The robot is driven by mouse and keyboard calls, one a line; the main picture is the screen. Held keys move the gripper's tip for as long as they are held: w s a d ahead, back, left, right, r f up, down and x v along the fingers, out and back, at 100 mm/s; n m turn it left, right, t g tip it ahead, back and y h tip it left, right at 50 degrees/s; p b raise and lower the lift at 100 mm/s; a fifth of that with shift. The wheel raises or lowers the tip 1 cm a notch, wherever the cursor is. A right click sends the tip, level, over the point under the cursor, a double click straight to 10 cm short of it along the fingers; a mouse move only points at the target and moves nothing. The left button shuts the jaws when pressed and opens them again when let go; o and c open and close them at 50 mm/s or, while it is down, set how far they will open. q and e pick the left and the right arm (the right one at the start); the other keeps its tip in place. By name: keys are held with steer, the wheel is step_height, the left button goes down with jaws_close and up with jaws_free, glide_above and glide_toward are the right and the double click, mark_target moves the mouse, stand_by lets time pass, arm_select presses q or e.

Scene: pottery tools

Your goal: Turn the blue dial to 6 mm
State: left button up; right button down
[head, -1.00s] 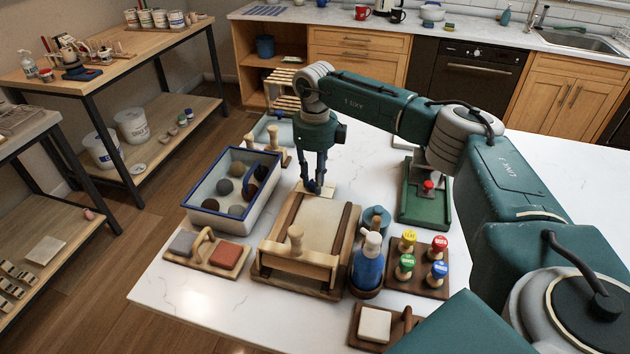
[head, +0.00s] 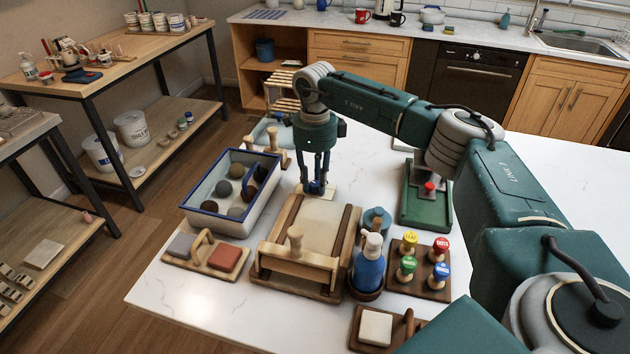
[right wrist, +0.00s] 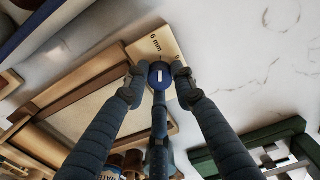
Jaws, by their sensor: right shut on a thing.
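The blue dial (right wrist: 160,74) sits on a pale wooden plate (right wrist: 150,45) at the far end of the slab roller board (head: 322,224). A short white mark on the dial stands nearly upright in the right wrist view. The printed "6 mm" label lies just beyond the dial, slightly to its left, and part of another label shows to the right, mostly hidden by a finger. My right gripper (right wrist: 159,82) is shut on the dial, its fingers around the rim; in the head view the gripper (head: 318,186) points straight down there. My left gripper is out of view.
A blue-rimmed tub (head: 190,209) of clay balls stands to the left. A green tray (head: 425,212) is to the right. A blue spray bottle (head: 368,268) and a board of coloured stamps (head: 432,285) stand nearer.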

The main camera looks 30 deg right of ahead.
mark_target(315, 183)
steer(key=shift+w+r, duration=0.1)
steer(key=shift+r, duration=0.05)
steer(key=c, duration=1.4)
jaws_free()
steer(key=shift+c, duration=0.2)
step_height(315, 183, up, 12)
